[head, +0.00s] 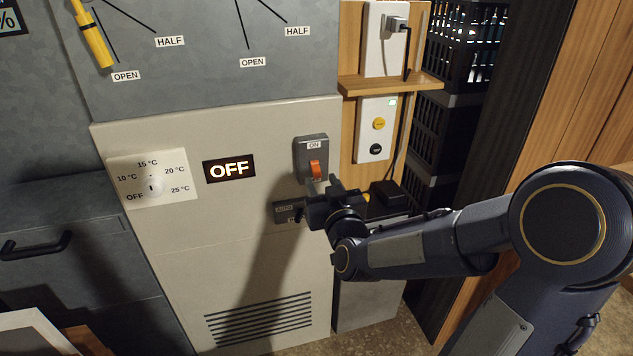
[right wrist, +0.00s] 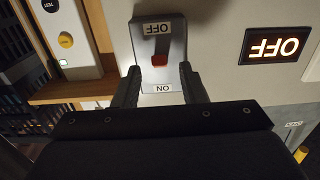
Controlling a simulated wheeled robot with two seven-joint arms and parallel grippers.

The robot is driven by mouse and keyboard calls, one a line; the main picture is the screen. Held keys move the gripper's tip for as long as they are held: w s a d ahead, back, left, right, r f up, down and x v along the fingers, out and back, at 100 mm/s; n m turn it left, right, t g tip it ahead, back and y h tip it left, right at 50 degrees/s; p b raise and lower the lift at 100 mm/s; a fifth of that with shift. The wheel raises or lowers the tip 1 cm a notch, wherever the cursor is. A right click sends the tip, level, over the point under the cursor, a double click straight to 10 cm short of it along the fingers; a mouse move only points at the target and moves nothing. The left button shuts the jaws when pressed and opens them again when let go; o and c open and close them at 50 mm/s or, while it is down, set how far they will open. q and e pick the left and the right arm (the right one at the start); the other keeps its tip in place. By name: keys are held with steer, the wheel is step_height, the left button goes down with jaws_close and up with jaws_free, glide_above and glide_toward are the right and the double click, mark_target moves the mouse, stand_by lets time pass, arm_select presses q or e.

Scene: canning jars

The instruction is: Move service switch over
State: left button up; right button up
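The service switch (head: 311,152) is a grey box on the beige panel, with an orange-red lever (head: 316,168) and an ON label at its top in the head view. The right wrist view shows it upside down: the red lever (right wrist: 159,60) lies between the OFF label (right wrist: 157,29) and the ON label (right wrist: 163,88). My right gripper (head: 325,187) is in front of the switch's lower part. In the right wrist view its fingers (right wrist: 160,78) are apart, one on each side of the switch, with nothing held. Contact with the lever cannot be told. My left gripper is not in view.
A lit display (head: 229,169) reads OFF. A temperature dial (head: 152,187) is left of it. A wooden shelf (head: 390,84) and a white box with buttons (head: 376,130) are to the right.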

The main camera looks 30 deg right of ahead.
mark_target(316, 167)
steer(key=shift+x, duration=1.3)
jaws_close()
step_height(316, 167, up, 4)
steer(key=g+p, duration=0.2)
steer(key=p, duration=0.5)
steer(key=g+y+p, duration=0.1)
steer(key=g+p, duration=0.1)
steer(key=p, duration=0.5)
steer(key=shift+f+g+p, duration=0.2)
steer(key=shift+g+p, duration=0.1)
steer(key=g+p, duration=0.2)
steer(key=p, duration=0.4)
steer(key=r+g+y+p, duration=0.1)
steer(key=g+p, duration=0.1)
steer(key=p, duration=0.4)
steer(key=w+g+p, duration=0.1)
steer(key=g+p, duration=0.1)
steer(key=p, duration=0.5)
steer(key=shift+d+r+y, duration=0.15)
steer(key=shift+y, duration=0.25)
steer(key=shift+g+p, duration=0.5)
